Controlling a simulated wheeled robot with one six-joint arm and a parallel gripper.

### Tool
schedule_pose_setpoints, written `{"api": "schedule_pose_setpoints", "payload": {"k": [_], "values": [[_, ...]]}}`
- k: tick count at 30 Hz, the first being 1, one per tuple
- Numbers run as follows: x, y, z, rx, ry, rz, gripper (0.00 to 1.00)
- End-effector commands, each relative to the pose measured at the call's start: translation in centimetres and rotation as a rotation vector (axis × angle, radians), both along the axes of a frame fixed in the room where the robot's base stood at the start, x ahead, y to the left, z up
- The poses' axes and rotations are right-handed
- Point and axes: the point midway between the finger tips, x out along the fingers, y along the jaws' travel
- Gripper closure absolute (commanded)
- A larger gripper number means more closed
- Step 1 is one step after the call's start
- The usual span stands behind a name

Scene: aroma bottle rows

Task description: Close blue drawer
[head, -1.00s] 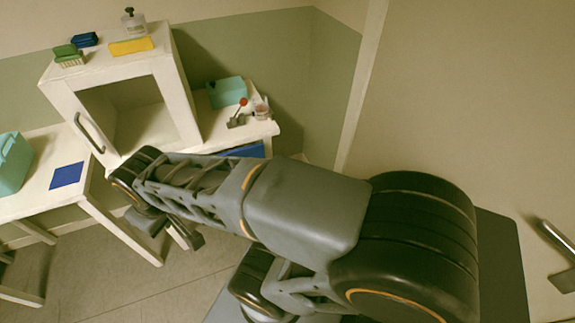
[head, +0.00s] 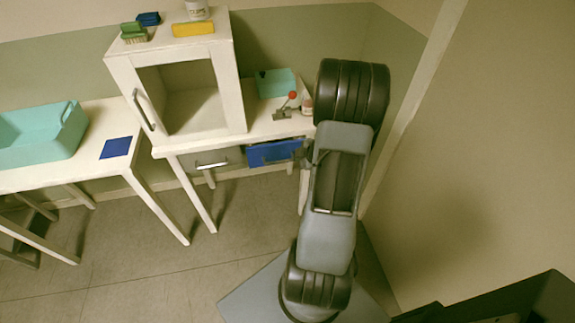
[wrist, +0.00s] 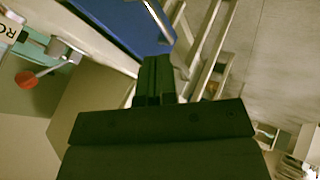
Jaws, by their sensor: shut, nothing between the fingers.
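The blue drawer (head: 275,152) is under the right part of the white desk, and its front appears to stick out a little past the grey drawer beside it. My arm covers the area at its right end. In the wrist view, the drawer's blue surface (wrist: 112,22) fills the upper middle, with its metal handle (wrist: 158,18) along the right edge. My gripper (wrist: 157,62) is shut and empty, its fingertips close to the drawer's edge and the handle's end. I cannot tell whether they touch. In the head view the fingers are mostly hidden by my arm.
A grey drawer (head: 211,161) is left of the blue one. A white open-looking cabinet (head: 118,72) stands on the desk. A teal box (head: 276,83) and a red-knobbed metal item (head: 284,108) are behind. A wall (head: 490,130) is close on the right. The floor (head: 150,265) at left is clear.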

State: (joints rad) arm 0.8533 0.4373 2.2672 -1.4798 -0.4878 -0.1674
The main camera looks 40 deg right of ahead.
Motion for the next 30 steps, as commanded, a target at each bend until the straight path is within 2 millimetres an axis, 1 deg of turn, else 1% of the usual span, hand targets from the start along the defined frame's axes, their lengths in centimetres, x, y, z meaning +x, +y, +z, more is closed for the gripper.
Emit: {"api": "schedule_pose_setpoints", "payload": {"k": [1,3,6,8,11,18,24,25,26,30], "values": [[-0.8,0.0,-1.2,0.03,0.001,0.033,1.0],[-1.4,0.2,-2.2,0.063,-0.004,0.078,1.0],[-1.8,0.5,-3.3,0.092,-0.009,0.116,1.0],[-1.6,0.7,-3.9,0.099,-0.012,0.129,1.0],[-0.9,1.0,-5.1,0.104,-0.012,0.135,1.0],[2.0,1.8,-8.7,0.102,-0.011,0.135,1.0],[4.2,2.3,-11.3,0.101,-0.01,0.133,1.0],[4.7,1.9,-10.6,0.098,-0.013,0.133,1.0],[5.0,1.7,-10.4,0.098,-0.013,0.134,1.0],[6.4,1.1,-10.2,0.1,-0.013,0.132,1.0]]}}
